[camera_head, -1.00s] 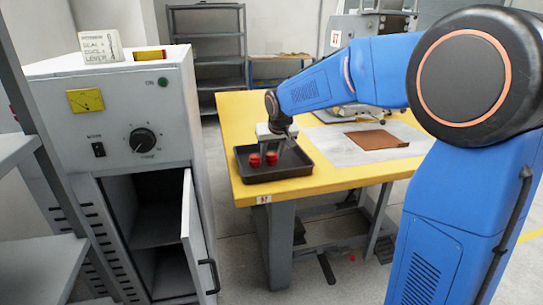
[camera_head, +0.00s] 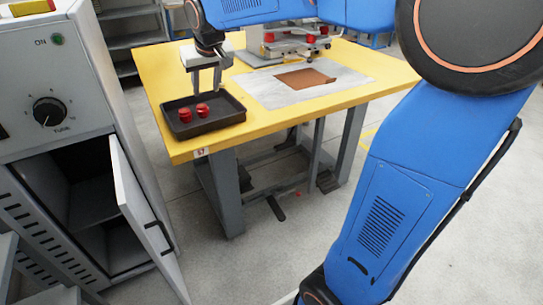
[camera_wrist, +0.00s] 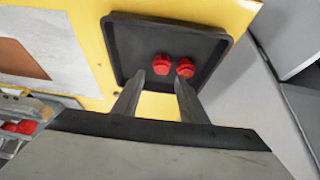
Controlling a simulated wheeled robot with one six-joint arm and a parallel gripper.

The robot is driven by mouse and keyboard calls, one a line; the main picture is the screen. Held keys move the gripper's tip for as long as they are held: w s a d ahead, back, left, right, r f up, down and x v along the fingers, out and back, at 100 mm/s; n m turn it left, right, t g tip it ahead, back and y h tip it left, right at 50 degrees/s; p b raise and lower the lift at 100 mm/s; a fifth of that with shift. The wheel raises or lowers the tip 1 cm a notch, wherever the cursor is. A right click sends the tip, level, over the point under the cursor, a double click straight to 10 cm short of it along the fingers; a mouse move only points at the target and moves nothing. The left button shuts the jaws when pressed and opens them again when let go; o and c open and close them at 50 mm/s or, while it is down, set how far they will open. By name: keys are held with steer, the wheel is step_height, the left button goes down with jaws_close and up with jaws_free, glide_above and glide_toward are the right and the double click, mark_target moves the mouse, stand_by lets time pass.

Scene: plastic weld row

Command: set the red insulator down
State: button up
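Two red insulators stand in a black tray (camera_head: 235,118) on the yellow table. In the head view one (camera_head: 184,115) is on the left and one (camera_head: 202,110) on the right; both also show in the wrist view, at left (camera_wrist: 162,64) and right (camera_wrist: 185,68). My gripper (camera_head: 206,90) is above the tray, behind and over the insulators in the head view. In the wrist view its two fingers (camera_wrist: 158,80) are apart with nothing between them. The insulators lie beyond the fingertips, apart from them.
A grey mat (camera_head: 260,88) with a brown sheet (camera_head: 305,79) lies right of the tray. A machine with red parts (camera_head: 309,39) stands at the table's back. A grey cabinet (camera_head: 60,90) with an open door (camera_head: 143,215) is at the left.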

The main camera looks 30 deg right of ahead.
steer(key=s+d+f, duration=0.2)
steer(key=s+f, duration=0.2)
steer(key=s, duration=0.8)
steer(key=s+d+f, duration=0.2)
steer(key=s+f, duration=0.2)
steer(key=s, duration=0.7)
steer(key=s+d+f+g, duration=0.1)
steer(key=s+d+f, duration=0.2)
steer(key=s, duration=0.9)
steer(key=shift+s+f, duration=0.3)
steer(key=shift+f, duration=0.55)
